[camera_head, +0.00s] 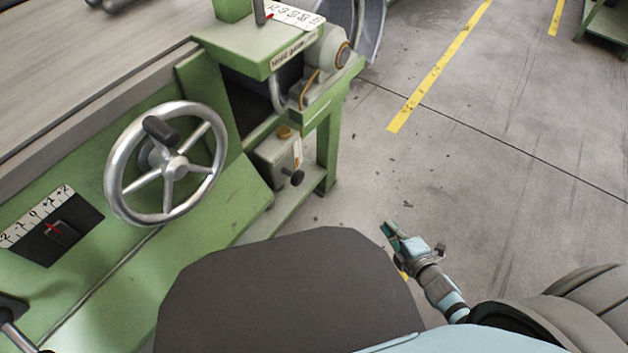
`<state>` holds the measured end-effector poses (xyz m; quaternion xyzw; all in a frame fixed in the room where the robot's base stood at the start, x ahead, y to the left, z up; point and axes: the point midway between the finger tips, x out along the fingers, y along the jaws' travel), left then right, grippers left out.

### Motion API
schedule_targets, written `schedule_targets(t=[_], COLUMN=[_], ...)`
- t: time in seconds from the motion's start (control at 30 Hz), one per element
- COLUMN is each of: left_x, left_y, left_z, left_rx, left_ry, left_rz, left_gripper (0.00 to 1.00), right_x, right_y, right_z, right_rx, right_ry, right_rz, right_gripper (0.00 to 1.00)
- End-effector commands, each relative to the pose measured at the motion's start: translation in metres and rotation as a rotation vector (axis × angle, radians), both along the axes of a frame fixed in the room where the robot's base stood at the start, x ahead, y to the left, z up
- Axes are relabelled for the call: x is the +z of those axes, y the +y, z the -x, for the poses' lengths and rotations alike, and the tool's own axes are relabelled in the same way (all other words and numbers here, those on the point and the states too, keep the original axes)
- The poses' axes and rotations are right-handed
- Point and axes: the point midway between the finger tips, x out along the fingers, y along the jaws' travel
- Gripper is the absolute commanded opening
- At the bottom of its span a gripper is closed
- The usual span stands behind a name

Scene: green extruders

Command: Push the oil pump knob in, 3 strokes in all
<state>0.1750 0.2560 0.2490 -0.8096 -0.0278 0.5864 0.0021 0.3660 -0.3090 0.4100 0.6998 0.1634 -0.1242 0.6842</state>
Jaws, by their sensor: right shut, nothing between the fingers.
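The oil pump (276,160) is a pale green-grey box low on the green machine, to the right of the handwheel. Its dark round knob (297,178) sticks out from the box toward the lower right. An orange-brown cap (284,131) tops the box. My right gripper (387,229) is shut and empty, over the floor to the lower right of the knob and clearly apart from it. My left gripper is not in view.
A silver handwheel (213,137) with a dark handle stands left of the pump. A green machine leg (327,150) rises just right of the pump. The grey floor (480,190) on the right is open, with yellow lines.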

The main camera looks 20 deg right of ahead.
Motion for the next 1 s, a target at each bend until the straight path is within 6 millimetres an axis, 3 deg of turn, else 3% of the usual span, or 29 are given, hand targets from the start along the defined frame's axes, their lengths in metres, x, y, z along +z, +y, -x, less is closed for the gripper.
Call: schedule_targets(t=[0.03, 0.1, 0.23, 0.37, 0.67, 0.87, 1.0], left_x=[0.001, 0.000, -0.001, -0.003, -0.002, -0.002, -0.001], left_y=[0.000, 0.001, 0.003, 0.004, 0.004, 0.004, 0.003], left_z=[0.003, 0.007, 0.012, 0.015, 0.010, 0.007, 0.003], left_rx=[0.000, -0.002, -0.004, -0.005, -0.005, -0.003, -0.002], left_ry=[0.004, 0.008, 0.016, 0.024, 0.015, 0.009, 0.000], left_rz=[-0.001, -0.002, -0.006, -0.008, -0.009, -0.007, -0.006], left_gripper=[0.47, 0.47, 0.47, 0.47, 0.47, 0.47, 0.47], right_x=[0.043, 0.099, 0.149, 0.160, 0.160, 0.160, 0.162], right_y=[0.009, 0.035, 0.074, 0.085, 0.087, 0.103, 0.125], right_z=[-0.020, -0.030, -0.012, 0.001, 0.000, -0.014, -0.034], right_rx=[0.215, 0.517, 0.829, 0.911, 0.908, 0.904, 0.902], right_ry=[-0.173, -0.464, -0.887, -1.046, -1.049, -1.049, -1.050], right_rz=[0.261, 0.674, 1.178, 1.332, 1.333, 1.332, 1.331], right_gripper=[0.00, 0.00, 0.00, 0.00, 0.00, 0.00, 0.00])
